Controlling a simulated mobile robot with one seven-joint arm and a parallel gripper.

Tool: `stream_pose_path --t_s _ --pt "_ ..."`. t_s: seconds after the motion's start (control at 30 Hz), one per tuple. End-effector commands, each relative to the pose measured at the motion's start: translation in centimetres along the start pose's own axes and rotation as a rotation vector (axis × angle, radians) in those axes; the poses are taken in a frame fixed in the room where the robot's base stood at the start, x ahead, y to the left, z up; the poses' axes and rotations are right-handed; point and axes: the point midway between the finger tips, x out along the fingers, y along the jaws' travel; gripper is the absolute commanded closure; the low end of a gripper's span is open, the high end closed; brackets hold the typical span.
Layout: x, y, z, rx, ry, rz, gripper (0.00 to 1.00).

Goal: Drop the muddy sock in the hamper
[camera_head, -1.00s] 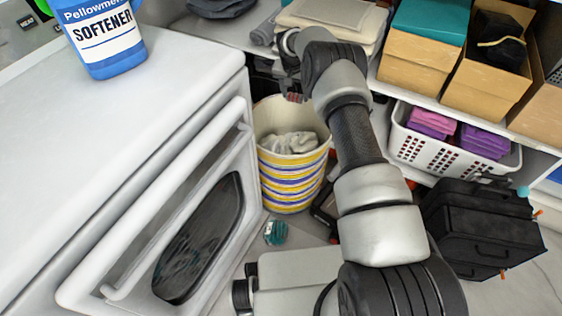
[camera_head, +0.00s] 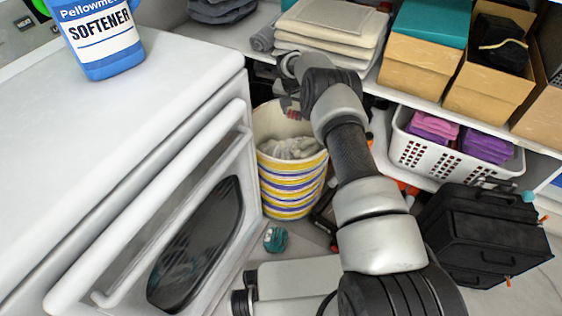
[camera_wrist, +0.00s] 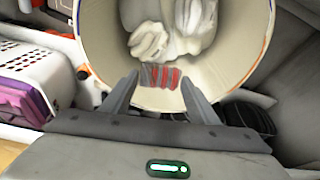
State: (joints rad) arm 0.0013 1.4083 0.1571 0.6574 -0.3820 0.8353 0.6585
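The hamper (camera_head: 289,185) is a round cream bin with yellow, white and blue bands, standing beside the white appliance. Its open mouth fills the upper middle of the wrist view (camera_wrist: 225,78), with pale crumpled cloth (camera_wrist: 165,32) inside. A small red-and-grey striped sock (camera_wrist: 162,77) sits between my gripper's fingertips (camera_wrist: 160,82) and spans the gap between them. Its red also shows in the head view (camera_head: 292,114), just below the gripper, over the hamper's mouth. My gripper appears shut on it. Mud on it cannot be made out.
The white appliance (camera_head: 120,130) with a softener bottle (camera_head: 100,35) is left of the hamper. A shelf with folded towels (camera_head: 330,28) stands behind. A white basket (camera_head: 455,155) and black case (camera_head: 480,230) are to the right. A teal object (camera_head: 275,239) lies on the floor.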

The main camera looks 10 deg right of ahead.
Motion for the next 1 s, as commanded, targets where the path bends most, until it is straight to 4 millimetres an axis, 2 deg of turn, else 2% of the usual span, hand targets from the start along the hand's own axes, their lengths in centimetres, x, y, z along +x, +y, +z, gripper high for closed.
stream_pose_path --t_s 0.03,0.1,0.13,0.4,0.53,0.67,1.0 --pt "0.0 0.0 0.0 0.0 0.0 0.0 0.38" --pt "0.0 0.0 0.0 0.0 0.0 0.0 0.26" --pt "0.0 0.0 0.0 0.0 0.0 0.0 0.24" --pt "-0.1 0.0 0.0 -0.001 0.0 0.0 0.24" --pt "-1.3 -0.1 -0.1 -0.001 0.001 0.0 0.24" --pt "-3.8 -0.1 -0.3 -0.002 0.002 -0.001 0.24" --pt "-12.0 0.0 -0.2 0.0 0.002 -0.001 0.24"
